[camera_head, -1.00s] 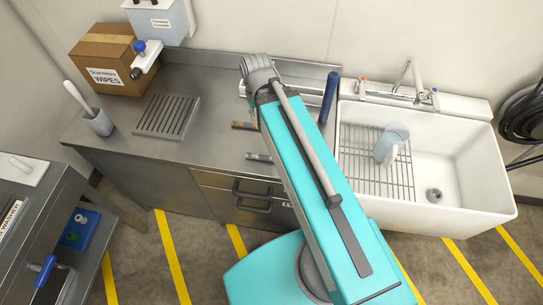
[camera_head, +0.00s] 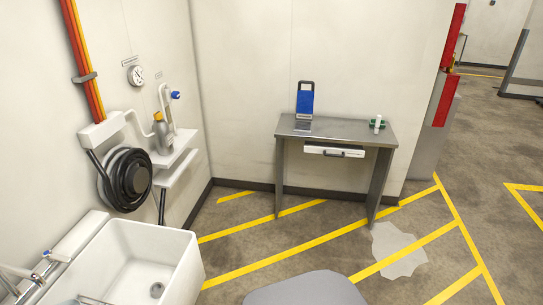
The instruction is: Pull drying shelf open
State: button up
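Nothing in the head view can be surely told as the drying shelf. A small grey metal table (camera_head: 352,129) stands against the back wall, with a white-fronted drawer (camera_head: 334,151) with a dark handle under its top; the drawer looks closed. On the left wall is a white shelf (camera_head: 172,158) holding a grey bottle and a white tap-like fitting. My gripper is not in view.
A white sink (camera_head: 187,277) is at lower left, with a coiled black hose (camera_head: 128,180) above it.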

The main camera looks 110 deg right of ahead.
aim_at(328, 149)
jog(key=k, duration=0.5)
jog(key=z, duration=3.15)
jog(key=k, duration=0.6)
jog(key=u, duration=0.2)
